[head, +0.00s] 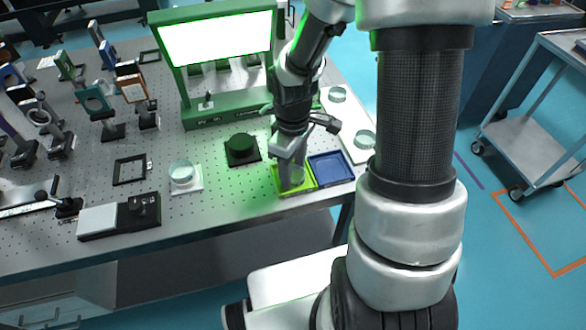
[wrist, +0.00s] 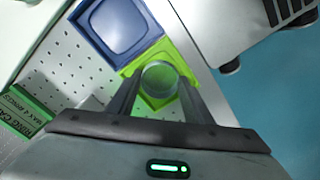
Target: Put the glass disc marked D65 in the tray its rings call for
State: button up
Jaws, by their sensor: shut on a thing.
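My gripper (head: 291,168) is over the lime-green tray (head: 281,194) at the table's front edge. In the wrist view its two fingers are shut on a round clear glass disc (wrist: 160,78), one on each side. The disc sits within the outline of the lime tray (wrist: 178,57) in that view; whether it touches the tray floor I cannot tell. No D65 mark or rings are readable on it. The blue tray (head: 331,168) stands right beside the lime one and looks empty; it also shows in the wrist view (wrist: 118,25).
Another glass disc (head: 181,171) lies on a white pad to the left. Two more discs (head: 365,139) (head: 337,94) lie on a white board at right. A green sign (wrist: 28,100) is partly legible.

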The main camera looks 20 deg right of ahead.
jog(key=shift+f, duration=0.15)
jog(key=o, duration=1)
